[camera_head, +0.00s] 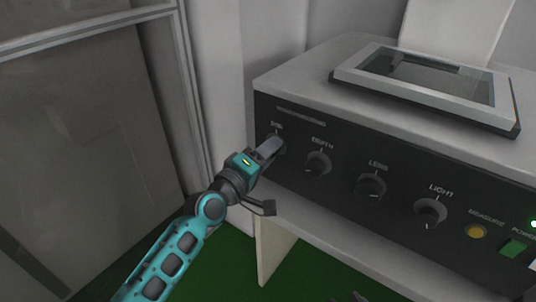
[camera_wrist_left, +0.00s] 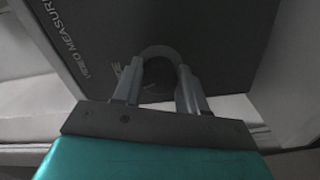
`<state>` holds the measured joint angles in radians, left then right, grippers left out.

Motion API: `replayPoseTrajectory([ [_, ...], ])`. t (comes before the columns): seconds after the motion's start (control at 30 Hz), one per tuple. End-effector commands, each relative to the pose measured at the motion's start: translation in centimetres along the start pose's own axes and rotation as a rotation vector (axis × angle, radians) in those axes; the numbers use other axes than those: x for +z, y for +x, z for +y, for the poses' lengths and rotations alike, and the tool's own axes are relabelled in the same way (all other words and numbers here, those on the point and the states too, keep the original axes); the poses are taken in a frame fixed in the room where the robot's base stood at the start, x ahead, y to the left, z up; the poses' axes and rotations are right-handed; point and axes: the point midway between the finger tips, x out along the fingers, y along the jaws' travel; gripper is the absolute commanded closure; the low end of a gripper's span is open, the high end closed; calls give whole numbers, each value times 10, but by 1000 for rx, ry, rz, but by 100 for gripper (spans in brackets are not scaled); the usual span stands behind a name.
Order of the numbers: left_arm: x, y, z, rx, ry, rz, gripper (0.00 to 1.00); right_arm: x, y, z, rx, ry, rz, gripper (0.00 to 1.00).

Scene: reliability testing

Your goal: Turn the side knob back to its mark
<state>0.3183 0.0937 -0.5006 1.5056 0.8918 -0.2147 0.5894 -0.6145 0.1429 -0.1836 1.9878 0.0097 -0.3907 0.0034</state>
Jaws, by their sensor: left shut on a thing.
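The side knob is the leftmost knob (camera_head: 278,141) on the dark front panel (camera_head: 300,120) of a measuring machine. My left gripper (camera_head: 268,150) reaches it from the front left and covers most of it. In the left wrist view, the two fingers of my left gripper (camera_wrist_left: 160,92) stand on either side of the round grey knob (camera_wrist_left: 160,54) and are shut on it. The lettering above the knob is partly hidden, and I cannot read where its pointer stands against the mark. My right gripper does not show.
Three more dark knobs sit to the right, labelled depth (camera_head: 318,163), lens (camera_head: 371,187) and light (camera_head: 431,212). A yellow measure button (camera_head: 476,232) and a green power switch (camera_head: 513,248) follow. A framed glass stage (camera_head: 430,80) lies on top. A grey cabinet (camera_head: 80,130) stands left.

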Motion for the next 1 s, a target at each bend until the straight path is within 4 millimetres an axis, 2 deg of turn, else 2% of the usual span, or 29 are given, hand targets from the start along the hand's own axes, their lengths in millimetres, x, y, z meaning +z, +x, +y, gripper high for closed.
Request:
replayPoseTrajectory([
  [0.4,-1,0,-1,0,218,1,89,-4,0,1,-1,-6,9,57],
  [1.0,-1,0,0,1,257,2,89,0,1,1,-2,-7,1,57],
])
